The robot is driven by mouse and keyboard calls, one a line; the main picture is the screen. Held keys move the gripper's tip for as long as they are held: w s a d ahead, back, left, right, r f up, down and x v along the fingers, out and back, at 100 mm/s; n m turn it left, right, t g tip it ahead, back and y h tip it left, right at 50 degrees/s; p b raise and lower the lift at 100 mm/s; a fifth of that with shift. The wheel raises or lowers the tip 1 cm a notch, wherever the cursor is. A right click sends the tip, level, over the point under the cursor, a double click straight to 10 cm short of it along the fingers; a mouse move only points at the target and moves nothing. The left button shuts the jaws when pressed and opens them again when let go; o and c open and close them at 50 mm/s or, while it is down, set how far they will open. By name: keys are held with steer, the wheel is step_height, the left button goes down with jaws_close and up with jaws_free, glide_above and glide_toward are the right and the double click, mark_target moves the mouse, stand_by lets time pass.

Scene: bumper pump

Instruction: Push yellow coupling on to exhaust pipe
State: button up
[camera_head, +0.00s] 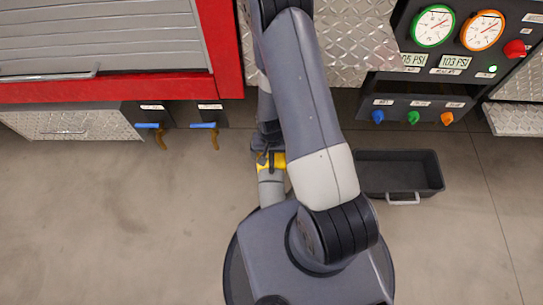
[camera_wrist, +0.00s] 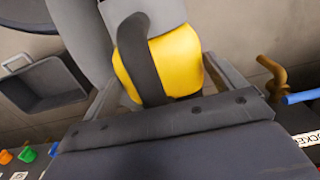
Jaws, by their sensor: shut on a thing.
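The yellow coupling (camera_head: 277,160) is in the middle of the head view, partly hidden by my arm. It fills the upper middle of the wrist view (camera_wrist: 182,62), with a dark curved band across it. My gripper (camera_wrist: 165,82) is shut on the yellow coupling, one finger on each side. A grey cylindrical pipe (camera_head: 271,186) adjoins the coupling on its near side in the head view. I cannot tell whether this is the exhaust pipe, or how far the coupling sits on it.
A black open bin (camera_head: 398,174) with a grey handle lies on the floor to the right. A gauge panel (camera_head: 450,65) is at upper right, a red-edged cabinet (camera_head: 110,87) at upper left. Blue-handled valves (camera_head: 203,126) stick out below it. The left floor is clear.

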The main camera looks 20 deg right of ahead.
steer(key=shift+w+d+p, duration=0.1)
steer(key=shift+w+d, duration=0.15)
steer(key=shift+w, duration=0.55)
steer(key=shift+w+d+p, duration=0.15)
steer(key=shift+w+d, duration=0.15)
steer(key=shift+w, duration=0.55)
steer(key=shift+w+d+p, duration=0.1)
steer(key=shift+w+d, duration=0.15)
steer(key=shift+w, duration=0.55)
steer(key=shift+w+d+b, duration=0.25)
steer(key=shift+w+b, duration=0.35)
steer(key=shift+w, duration=0.2)
stand_by(0.9)
steer(key=o, duration=1.8)
steer(key=shift+c, duration=0.2)
step_height(320, 180, up, 11)
steer(key=p, duration=0.2)
steer(key=shift+p, duration=0.4)
steer(key=shift+f, duration=0.1)
